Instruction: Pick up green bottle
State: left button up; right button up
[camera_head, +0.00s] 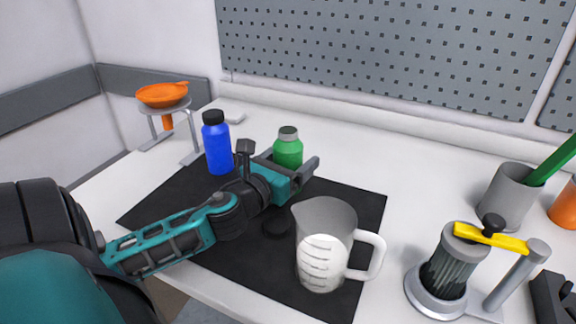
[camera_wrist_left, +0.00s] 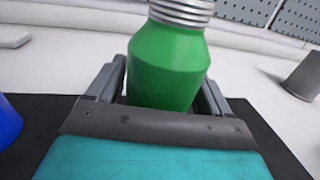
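The green bottle (camera_head: 288,151) with a grey cap stands upright at the back of the black mat (camera_head: 371,211). My left gripper (camera_head: 292,160) is low at the bottle, with one finger on each side of it. In the left wrist view the green bottle (camera_wrist_left: 168,65) fills the space between the fingertips of the left gripper (camera_wrist_left: 163,88). The fingers are spread wide, close to its sides; firm contact cannot be made out. The bottle's lower part is hidden behind the gripper. My right gripper is not seen.
A blue bottle (camera_head: 216,147) stands left of my left gripper. A measuring jug (camera_head: 324,250) stands in front of it. An orange dish (camera_head: 162,95) rests on a stand at the back left. A agitator-like device (camera_head: 447,265) and a grey cup (camera_head: 508,194) stand at the right.

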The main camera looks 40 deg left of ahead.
pick_arm(q)
jog(key=c, duration=1)
jog(key=shift+r, duration=0.15)
jog(key=shift+r+p, duration=0.6)
jog(key=shift+r, duration=0.7)
jog(key=shift+r+p, duration=2.5)
jog(key=shift+r, duration=5.95)
